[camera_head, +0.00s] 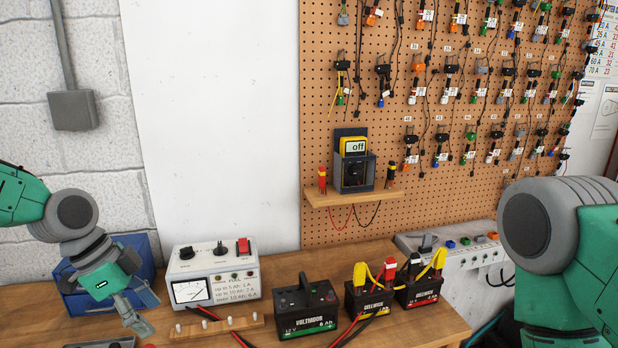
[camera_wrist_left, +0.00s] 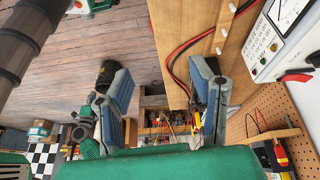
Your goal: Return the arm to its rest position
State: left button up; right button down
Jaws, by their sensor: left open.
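My left arm comes in from the left in the head view. Its gripper (camera_head: 142,311) points down at the left part of the wooden workbench, in front of the blue box and left of the white meter unit. In the left wrist view the two fingers of the left gripper (camera_wrist_left: 161,88) stand wide apart with nothing between them. My right arm shows only as a green and grey link at the right of the head view; its gripper is out of view.
A blue box (camera_head: 142,250), a white meter unit (camera_head: 215,276), a black Voltmoor battery (camera_head: 306,310) and two smaller batteries with yellow leads stand on the workbench (camera_head: 440,328). A yellow multimeter (camera_head: 353,146) sits on a pegboard shelf. Wooden floor (camera_wrist_left: 110,50) shows beyond the bench edge.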

pick_arm(q)
jog(key=s+d+f+n+b, duration=0.2)
jog(key=s+f, duration=0.2)
jog(key=f, duration=0.4)
jog(key=s+d+f+n+g+b, duration=0.15)
jog(key=s+f, duration=0.25)
jog(key=f, duration=0.4)
jog(key=s+d+f+n+t+b, duration=0.1)
jog(key=s+d+f+n+b, duration=0.2)
jog(key=f, duration=0.5)
jog(key=s+a+f+n+y+b, duration=0.2)
jog(key=s+a+f+n+b, duration=0.1)
jog(key=s+f, duration=0.4)
jog(key=s+a+f+n+y+b, duration=0.2)
jog(key=s+a+f+n+b, duration=0.1)
jog(key=s+f, duration=0.5)
jog(key=shift+s+a+n+b, duration=0.3)
jog(key=shift+s+n, duration=0.25)
jog(key=shift+s, duration=0.45)
